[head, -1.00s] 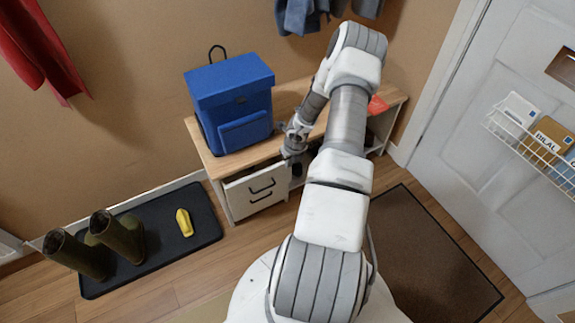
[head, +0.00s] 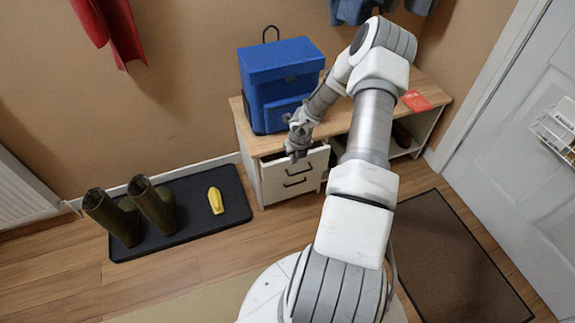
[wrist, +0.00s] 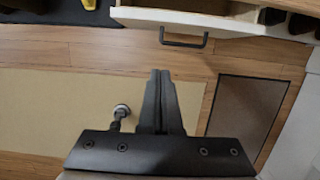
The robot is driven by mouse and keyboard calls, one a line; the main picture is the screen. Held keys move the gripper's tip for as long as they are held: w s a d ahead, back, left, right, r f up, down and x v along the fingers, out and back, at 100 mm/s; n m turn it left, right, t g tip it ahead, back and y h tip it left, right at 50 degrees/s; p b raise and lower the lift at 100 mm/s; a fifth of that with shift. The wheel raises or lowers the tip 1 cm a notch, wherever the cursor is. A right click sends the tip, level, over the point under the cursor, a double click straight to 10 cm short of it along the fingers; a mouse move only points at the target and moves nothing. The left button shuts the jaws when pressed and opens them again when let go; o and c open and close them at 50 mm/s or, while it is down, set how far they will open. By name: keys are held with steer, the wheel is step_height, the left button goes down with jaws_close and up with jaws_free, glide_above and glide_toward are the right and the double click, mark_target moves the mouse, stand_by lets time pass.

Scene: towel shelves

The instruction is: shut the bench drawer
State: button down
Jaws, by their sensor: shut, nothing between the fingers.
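The wooden-topped bench (head: 355,118) has white drawers at its left end. The upper drawer (head: 318,160) stands partly out, with a dark gap behind its front's top edge. Its dark bar handle (head: 299,171) shows, with another handle below it. In the wrist view the open drawer (wrist: 225,22) is at the top, with its handle (wrist: 183,42). My gripper (head: 293,157) appears in front of or above the drawer's left half; contact cannot be told. In the wrist view my gripper's fingers (wrist: 160,75) are together and empty, their tips just below the handle in the picture.
A blue backpack (head: 282,75) stands on the bench, and a red item (head: 416,101) lies at its right. Boots (head: 153,203) and a yellow object (head: 216,200) are on a black tray (head: 190,235) at left. A brown mat (head: 450,260) lies at right.

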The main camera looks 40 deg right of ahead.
steer(key=b, duration=0.4)
glide_toward(288, 173)
step_height(288, 173, down, 4)
steer(key=s, duration=0.1)
steer(key=shift+w+r+b, duration=0.15)
steer(key=shift+w+r, duration=0.1)
steer(key=shift+w, duration=0.25)
steer(key=shift+w+r+b, duration=0.15)
steer(key=shift+w+r, duration=0.1)
steer(key=shift+w, duration=0.2)
steer(key=shift+w+d+r, duration=0.1)
steer(key=shift+w+d, duration=0.1)
steer(key=shift+w, duration=0.55)
steer(key=shift+w, duration=0.1)
